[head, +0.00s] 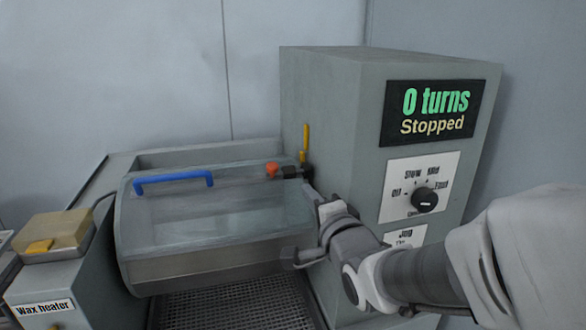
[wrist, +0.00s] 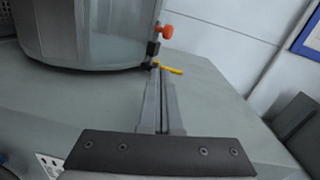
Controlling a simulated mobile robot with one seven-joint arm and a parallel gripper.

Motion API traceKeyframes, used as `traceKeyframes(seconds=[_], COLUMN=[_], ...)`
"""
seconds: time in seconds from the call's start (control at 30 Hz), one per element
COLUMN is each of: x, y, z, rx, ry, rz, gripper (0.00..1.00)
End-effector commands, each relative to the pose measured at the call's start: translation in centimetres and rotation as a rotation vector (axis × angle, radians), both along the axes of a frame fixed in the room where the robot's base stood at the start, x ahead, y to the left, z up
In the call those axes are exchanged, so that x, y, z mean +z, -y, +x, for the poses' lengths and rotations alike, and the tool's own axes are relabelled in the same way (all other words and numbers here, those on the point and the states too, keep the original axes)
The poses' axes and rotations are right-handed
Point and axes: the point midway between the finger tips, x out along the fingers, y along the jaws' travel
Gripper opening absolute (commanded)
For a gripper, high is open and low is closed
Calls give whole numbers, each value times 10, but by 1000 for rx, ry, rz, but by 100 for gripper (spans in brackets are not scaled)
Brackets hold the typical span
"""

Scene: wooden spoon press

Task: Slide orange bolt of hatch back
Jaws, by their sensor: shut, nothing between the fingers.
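The orange bolt knob (head: 271,170) sits at the upper right end of the clear curved hatch (head: 210,215), beside a dark catch. It also shows in the wrist view (wrist: 164,31), near the top, beyond my fingertips. The hatch is down over the drum housing and has a blue handle (head: 173,180). My gripper (head: 311,190) is shut and empty, just right of and below the bolt, apart from it. In the wrist view the two fingers (wrist: 160,72) lie side by side, pointing towards the hatch's edge.
A yellow lever (head: 304,140) stands upright close behind the bolt; in the wrist view it lies at the fingertips. The grey control cabinet (head: 325,110) rises on the right, its display reading "0 turns Stopped". A wax heater (head: 50,235) stands at left.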

Motion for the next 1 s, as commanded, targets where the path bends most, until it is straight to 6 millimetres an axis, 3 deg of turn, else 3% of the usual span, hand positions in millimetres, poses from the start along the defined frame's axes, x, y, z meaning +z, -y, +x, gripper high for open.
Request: traceKeyframes(seconds=[0.63, 1.0], x=[2, 0], y=[-8, -25], z=[5, 54], rx=[20, 21], ry=[20, 18], rz=[79, 80], gripper=[0, 0])
